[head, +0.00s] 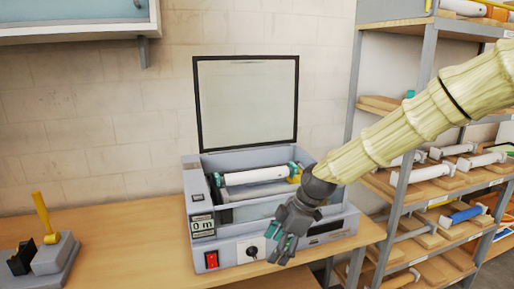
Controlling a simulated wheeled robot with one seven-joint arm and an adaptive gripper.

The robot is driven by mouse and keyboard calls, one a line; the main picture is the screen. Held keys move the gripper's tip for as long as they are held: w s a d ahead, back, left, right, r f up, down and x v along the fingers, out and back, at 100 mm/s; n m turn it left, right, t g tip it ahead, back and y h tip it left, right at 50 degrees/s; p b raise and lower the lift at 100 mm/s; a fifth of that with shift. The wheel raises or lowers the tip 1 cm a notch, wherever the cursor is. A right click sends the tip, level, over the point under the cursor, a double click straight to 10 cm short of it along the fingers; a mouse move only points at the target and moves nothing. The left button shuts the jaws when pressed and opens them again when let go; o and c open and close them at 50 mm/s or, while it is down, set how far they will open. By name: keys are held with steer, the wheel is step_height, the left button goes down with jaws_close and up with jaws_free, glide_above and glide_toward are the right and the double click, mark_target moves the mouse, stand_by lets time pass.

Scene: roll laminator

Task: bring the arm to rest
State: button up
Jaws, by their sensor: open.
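My arm reaches in from the right side of the head view, in a pale ribbed sleeve. My gripper (287,238) is open and hangs in front of the roll laminator (228,249), over its front right part. I see nothing between its fingers. Whether it touches the laminator's front I cannot tell. The laminator stands on the wooden table with its framed clear lid (247,104) raised. A white roll (255,176) with teal ends lies inside. A red switch (211,260), a dial and a display reading "0 m" are on the front. My gripper and wrist hide part of the right side.
A device with a yellow lever (43,215) stands at the left on the table (130,250). A metal shelf rack (412,145) with several rolls on wooden holders stands close at the right, behind my arm. A wall cabinet (75,22) hangs at upper left. Table between the devices is clear.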

steer(key=s+d+f+m+h, duration=0.1)
steer(key=s+d+f+m, duration=0.3)
steer(key=f, duration=0.6)
steer(key=s+f+m+b, duration=0.1)
steer(key=s+f+m, duration=0.2)
steer(key=s+f, duration=0.5)
steer(key=s+d+f+m+h, duration=0.1)
steer(key=s+d+f+m, duration=0.15)
steer(key=f, duration=0.95)
steer(key=s+d+f+m+h, duration=0.1)
steer(key=s+d+f+m, duration=0.2)
steer(key=s, duration=0.4)
steer(key=s+d+f+m+h, duration=0.1)
steer(key=s+d+f+m, duration=0.2)
steer(key=s+f, duration=0.3)
steer(key=s+d+f+m+h+b, duration=0.1)
steer(key=s+d+f+m, duration=0.3)
steer(key=s, duration=0.5)
steer(key=shift+s+d+f+g, duration=0.3)
steer(key=shift+s+d+f, duration=0.05)
steer(key=shift+s, duration=0.05)
